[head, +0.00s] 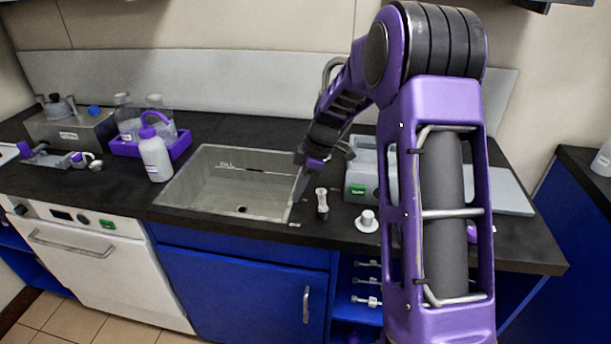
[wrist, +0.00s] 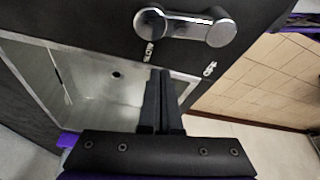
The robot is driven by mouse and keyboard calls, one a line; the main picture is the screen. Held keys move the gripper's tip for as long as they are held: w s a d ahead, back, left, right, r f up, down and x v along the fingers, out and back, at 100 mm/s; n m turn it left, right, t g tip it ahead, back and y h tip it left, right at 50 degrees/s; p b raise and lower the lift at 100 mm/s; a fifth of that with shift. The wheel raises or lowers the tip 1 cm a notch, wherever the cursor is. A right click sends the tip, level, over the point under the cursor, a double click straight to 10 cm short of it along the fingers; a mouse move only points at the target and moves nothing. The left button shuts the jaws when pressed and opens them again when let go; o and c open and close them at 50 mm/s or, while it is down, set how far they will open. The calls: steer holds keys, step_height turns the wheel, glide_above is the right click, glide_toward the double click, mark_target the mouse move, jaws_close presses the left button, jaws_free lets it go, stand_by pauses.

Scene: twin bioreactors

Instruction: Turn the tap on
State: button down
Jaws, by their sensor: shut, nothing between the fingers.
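The tap's chrome lever (wrist: 185,25) lies at the top of the wrist view, with a round knob at each end. In the head view the lever (head: 322,203) stands on the counter just right of the sink (head: 193,205). A curved metal spout (head: 329,72) shows partly behind my arm. My gripper (wrist: 160,72) is shut and empty, with its fingertips over the sink's edge, a short way from the lever and apparently not touching it. In the head view my gripper (head: 297,196) points down at the sink's right side.
A white bottle (head: 155,155) and a purple tray (head: 183,143) stand left of the sink. A grey device (head: 359,188) and a small white knobbed object (head: 367,221) stand to the right.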

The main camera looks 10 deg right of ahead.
mark_target(319, 194)
steer(key=shift+s+d+r, duration=0.1)
steer(key=shift+s+d, duration=0.05)
steer(key=shift+d, duration=0.9)
steer(key=shift+s+d+r, duration=0.1)
steer(key=shift+s+d, duration=0.05)
steer(key=shift+d, duration=0.85)
steer(key=shift+s+d+f+m+b, duration=0.1)
steer(key=shift+d+f+m+b, duration=0.1)
steer(key=shift+d+m+b, duration=0.4)
steer(key=shift+d+r, duration=0.15)
steer(key=shift+r, duration=0.1)
